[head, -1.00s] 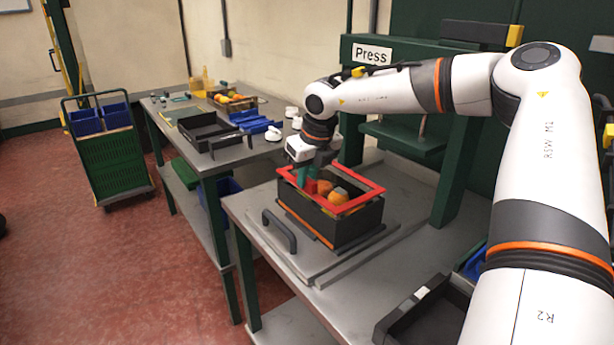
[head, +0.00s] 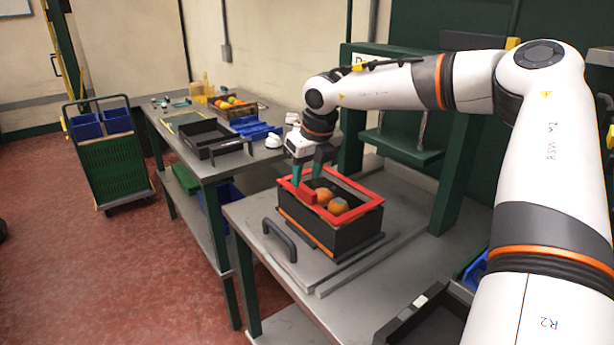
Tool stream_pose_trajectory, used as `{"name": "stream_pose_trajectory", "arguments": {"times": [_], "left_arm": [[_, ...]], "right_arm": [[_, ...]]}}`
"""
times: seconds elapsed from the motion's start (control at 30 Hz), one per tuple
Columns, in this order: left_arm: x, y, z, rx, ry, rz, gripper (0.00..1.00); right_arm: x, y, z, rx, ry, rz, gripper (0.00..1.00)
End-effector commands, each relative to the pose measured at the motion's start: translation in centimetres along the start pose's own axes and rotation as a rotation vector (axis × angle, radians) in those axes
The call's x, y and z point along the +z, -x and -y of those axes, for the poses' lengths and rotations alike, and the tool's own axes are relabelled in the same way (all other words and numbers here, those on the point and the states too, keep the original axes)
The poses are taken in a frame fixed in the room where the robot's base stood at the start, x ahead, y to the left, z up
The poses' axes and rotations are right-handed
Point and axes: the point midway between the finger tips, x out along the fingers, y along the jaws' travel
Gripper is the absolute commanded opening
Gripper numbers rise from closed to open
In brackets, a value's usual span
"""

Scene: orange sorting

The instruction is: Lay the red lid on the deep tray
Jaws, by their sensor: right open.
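The red lid (head: 364,186) is an open frame with a raised red block at its left side. It lies on the rim of the black deep tray (head: 352,231), seemingly level. Oranges (head: 323,195) show through the opening, inside the tray. My right gripper (head: 306,182) is open over the lid's left side, with its teal fingers spread apart near the red block. Whether a finger still touches the block cannot be told. My left gripper is not in view.
The tray stands on a plate with a dark handle (head: 279,240) on the grey bench. The green press (head: 402,140) stands behind. A second table holds a black tray (head: 208,139), blue parts and a fruit box. A dark tray (head: 425,315) sits at the bench's front right.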

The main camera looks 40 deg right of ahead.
Motion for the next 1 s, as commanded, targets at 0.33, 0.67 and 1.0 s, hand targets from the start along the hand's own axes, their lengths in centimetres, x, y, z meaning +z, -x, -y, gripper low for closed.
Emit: {"name": "stream_pose_trajectory", "arguments": {"times": [0.33, 0.67, 1.0], "left_arm": [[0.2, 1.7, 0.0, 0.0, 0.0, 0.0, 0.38], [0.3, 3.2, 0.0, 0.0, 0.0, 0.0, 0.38], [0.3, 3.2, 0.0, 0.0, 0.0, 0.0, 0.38]], "right_arm": [[-0.9, 3.0, 0.0, 0.001, 0.0, 0.0, 0.41], [-1.7, 5.5, 0.0, 0.0, 0.0, -0.001, 0.41], [-1.8, 5.7, 0.0, 0.0, 0.0, 0.0, 0.41]]}}
